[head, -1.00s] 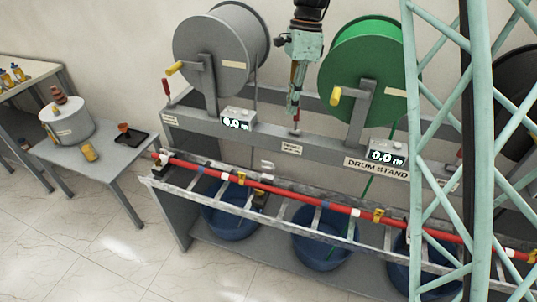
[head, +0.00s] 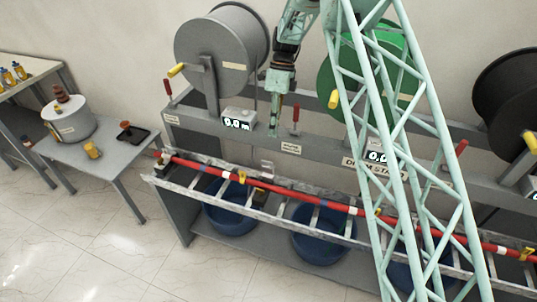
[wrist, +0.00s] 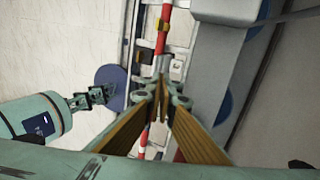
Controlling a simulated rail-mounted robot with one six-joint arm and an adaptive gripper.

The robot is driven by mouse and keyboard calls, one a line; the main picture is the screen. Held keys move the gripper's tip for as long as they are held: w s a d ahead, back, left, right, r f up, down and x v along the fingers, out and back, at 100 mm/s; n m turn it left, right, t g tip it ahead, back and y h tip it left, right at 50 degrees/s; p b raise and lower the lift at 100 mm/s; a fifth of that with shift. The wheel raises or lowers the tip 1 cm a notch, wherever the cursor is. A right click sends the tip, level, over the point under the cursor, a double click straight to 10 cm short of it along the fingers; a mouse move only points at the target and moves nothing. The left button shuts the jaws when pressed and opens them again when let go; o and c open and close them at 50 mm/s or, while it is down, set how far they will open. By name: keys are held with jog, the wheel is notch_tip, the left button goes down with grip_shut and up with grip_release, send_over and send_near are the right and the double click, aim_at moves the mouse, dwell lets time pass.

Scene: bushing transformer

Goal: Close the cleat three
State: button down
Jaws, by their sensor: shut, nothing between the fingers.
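A long red cable (head: 300,200) lies along the grey ladder tray (head: 232,210) and also shows in the wrist view (wrist: 166,20). Yellow cleats sit on it: one left (head: 241,177), one nearer the middle (head: 378,212), one at right (head: 525,254). A dark block (head: 258,195) with a raised grey bracket (head: 267,168) stands at the cable right of the left yellow cleat; it looks like an open cleat. I cannot read which is cleat three. My gripper (head: 273,128) is shut and empty, above and behind the tray; its fingers (wrist: 160,100) partly hide the cable in the wrist view.
Behind the tray is the drum stand beam (head: 330,152) with a grey drum (head: 215,48), a green drum (head: 345,85), meters and red levers (head: 295,113). Blue tubs (head: 230,218) stand below. A side table (head: 110,165) is at left; the floor in front is clear.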

aim_at(269, 166)
jog(key=shift+w+a+f+m, duration=0.1)
jog(key=shift+a+f+m, duration=0.05)
jog(key=shift+f, duration=0.3)
jog(key=shift+w+a+f+m, duration=0.1)
jog(key=shift+a+f+m, duration=0.05)
jog(key=shift+f, duration=0.25)
jog(key=shift+s, duration=0.1)
jog(key=shift+p+x, duration=0.75)
jog(key=shift+x, duration=4.25)
